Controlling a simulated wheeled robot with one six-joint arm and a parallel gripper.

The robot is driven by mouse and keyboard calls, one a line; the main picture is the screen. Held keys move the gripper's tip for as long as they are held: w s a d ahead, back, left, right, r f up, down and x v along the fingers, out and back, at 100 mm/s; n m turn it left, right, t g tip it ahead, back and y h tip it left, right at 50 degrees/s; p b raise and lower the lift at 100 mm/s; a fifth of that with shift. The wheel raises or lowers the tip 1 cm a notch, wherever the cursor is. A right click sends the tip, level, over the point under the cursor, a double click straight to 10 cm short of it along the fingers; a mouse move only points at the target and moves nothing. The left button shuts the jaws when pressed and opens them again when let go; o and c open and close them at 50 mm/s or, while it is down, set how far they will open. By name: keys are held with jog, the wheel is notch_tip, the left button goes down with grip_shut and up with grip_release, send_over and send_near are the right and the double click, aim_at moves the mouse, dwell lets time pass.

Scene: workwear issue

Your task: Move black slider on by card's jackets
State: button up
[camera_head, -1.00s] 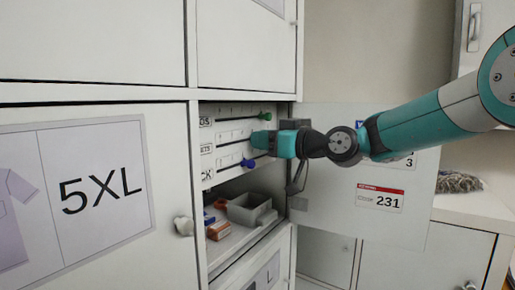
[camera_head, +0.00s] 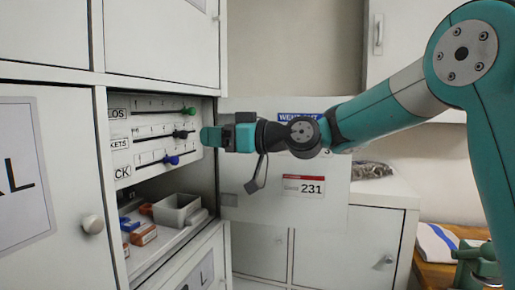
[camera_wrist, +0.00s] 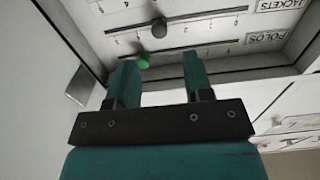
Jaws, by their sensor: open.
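The black slider (camera_head: 183,135) is a round knob on the middle slot of a white panel (camera_head: 150,104), on the row whose visible label ends in KETS. It shows in the wrist view (camera_wrist: 159,28) beyond my fingers, near the JACKETS label row. My gripper (camera_head: 203,138) points left at the panel from the right, level with the black knob. In the wrist view my gripper (camera_wrist: 162,74) is open and empty, its two teal fingers apart. The card (camera_head: 293,116) with a blue heading hangs on the open door. My arm hides most of it; a 3 shows.
The green knob (camera_head: 189,111) is above the black one and near my fingers in the wrist view (camera_wrist: 143,62). The blue knob (camera_head: 171,160) is below. A grey bin (camera_head: 176,210) and small boxes (camera_head: 143,234) sit on the shelf below.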

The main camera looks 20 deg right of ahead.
jog(key=b+v, duration=0.2)
jog(key=v, duration=0.8)
jog(key=shift+b, duration=0.4)
jog(key=shift+s, duration=0.1)
jog(key=s+a+f+m+g+h, duration=0.1)
jog(key=s+a+f+g+h, duration=0.1)
jog(key=s+a+f+g, duration=0.25)
jog(key=s+a+f+g+h, duration=0.1)
jog(key=s+a+f+h, duration=0.1)
jog(key=s+a+f, duration=0.35)
jog(key=s+d+f+m+g+h, duration=0.1)
jog(key=s+d+f+g+h, duration=0.1)
jog(key=s+f, duration=0.5)
jog(key=s+d+f+m+g+h, duration=0.1)
jog(key=s+d+f+g+h, duration=0.2)
jog(key=s+f, duration=0.4)
jog(key=shift+s+f+h, duration=0.2)
jog(key=shift+s+h, duration=0.3)
jog(key=shift+s, duration=0.55)
